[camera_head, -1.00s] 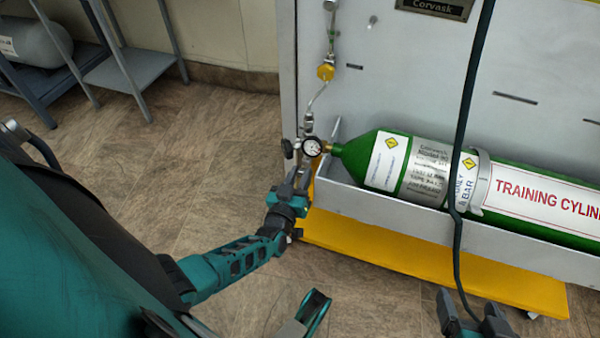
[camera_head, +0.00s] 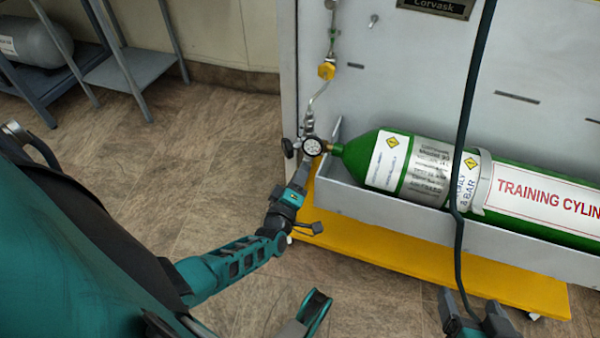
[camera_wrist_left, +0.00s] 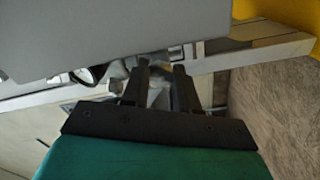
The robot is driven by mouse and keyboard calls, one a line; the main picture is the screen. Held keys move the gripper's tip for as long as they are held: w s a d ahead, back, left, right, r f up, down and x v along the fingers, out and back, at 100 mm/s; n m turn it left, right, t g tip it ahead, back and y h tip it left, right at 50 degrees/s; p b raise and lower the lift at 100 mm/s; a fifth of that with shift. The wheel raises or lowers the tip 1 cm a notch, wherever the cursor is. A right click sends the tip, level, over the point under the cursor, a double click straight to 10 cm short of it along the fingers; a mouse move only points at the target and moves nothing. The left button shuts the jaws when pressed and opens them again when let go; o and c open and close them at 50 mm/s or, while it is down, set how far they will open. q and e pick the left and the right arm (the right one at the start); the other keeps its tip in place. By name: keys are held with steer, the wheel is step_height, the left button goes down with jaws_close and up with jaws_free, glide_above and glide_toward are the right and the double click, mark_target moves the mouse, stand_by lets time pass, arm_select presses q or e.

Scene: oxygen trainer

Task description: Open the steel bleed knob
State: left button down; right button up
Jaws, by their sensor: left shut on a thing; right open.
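A pressure gauge (camera_head: 312,146) with a white face and a black knob (camera_head: 289,147) sit on the valve assembly at the neck of the green cylinder (camera_head: 365,156). My left gripper (camera_head: 305,167) is just below the gauge. In the left wrist view its two dark fingers (camera_wrist_left: 162,82) are shut on a small pale metal part, which appears to be the steel bleed knob (camera_wrist_left: 157,95). The fingers mostly hide it, so its turn position cannot be read.
The cylinder lies in a grey metal tray (camera_head: 390,215) over a yellow base (camera_head: 400,258). A dark hose (camera_head: 464,130) hangs in front of it. A steel line with a yellow fitting (camera_head: 326,71) runs up the panel. Open floor lies left.

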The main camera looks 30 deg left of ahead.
arm_select(q)
steer(key=n, duration=0.7)
steer(key=shift+w, duration=0.1)
steer(key=shift+n, duration=0.5)
steer(key=c, duration=1.2)
jaws_free()
steer(key=o, duration=0.3)
steer(key=shift+o, duration=0.2)
